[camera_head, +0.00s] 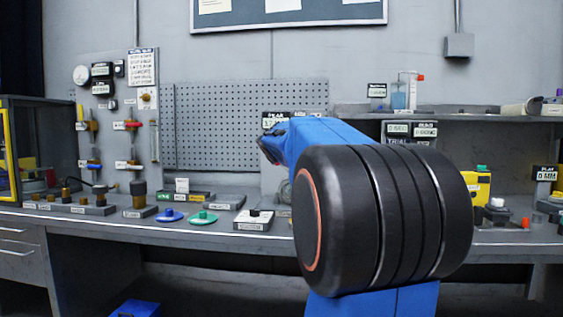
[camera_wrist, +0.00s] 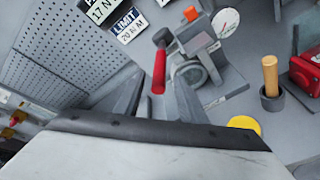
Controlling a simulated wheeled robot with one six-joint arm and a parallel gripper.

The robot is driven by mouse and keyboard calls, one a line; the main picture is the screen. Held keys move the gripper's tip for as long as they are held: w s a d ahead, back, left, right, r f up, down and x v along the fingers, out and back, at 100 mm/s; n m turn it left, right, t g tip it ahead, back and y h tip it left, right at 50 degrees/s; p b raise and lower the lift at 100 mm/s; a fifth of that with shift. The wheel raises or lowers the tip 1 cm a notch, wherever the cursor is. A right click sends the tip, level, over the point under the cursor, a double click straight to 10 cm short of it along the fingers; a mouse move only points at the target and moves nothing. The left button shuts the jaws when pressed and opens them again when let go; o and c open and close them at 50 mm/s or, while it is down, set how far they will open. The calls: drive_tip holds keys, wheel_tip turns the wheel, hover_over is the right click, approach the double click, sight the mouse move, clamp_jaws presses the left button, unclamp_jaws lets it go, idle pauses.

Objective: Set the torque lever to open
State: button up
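In the wrist view, a red lever handle (camera_wrist: 159,72) with a dark knob end stands just ahead of my gripper (camera_wrist: 158,92). The two grey fingers lie on either side of the handle's lower part, with a visible gap. I cannot tell whether they touch it. To the right of the lever is a grey device with an orange block (camera_wrist: 190,46), a round grey ring (camera_wrist: 190,75) and a white dial gauge (camera_wrist: 225,22).
Signs reading 17 N M (camera_wrist: 101,11) and LIMIT 20 N M (camera_wrist: 128,25) stand behind. A wooden-handled tool in a dark cup (camera_wrist: 271,90), a red box (camera_wrist: 307,70) and a yellow disc (camera_wrist: 244,124) lie to the right. A pegboard (camera_head: 220,125) backs the crowded bench (camera_head: 150,228).

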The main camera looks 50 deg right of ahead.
drive_tip(key=v, duration=0.6)
drive_tip(key=shift+a, duration=0.15)
drive_tip(key=shift+s, duration=0.1)
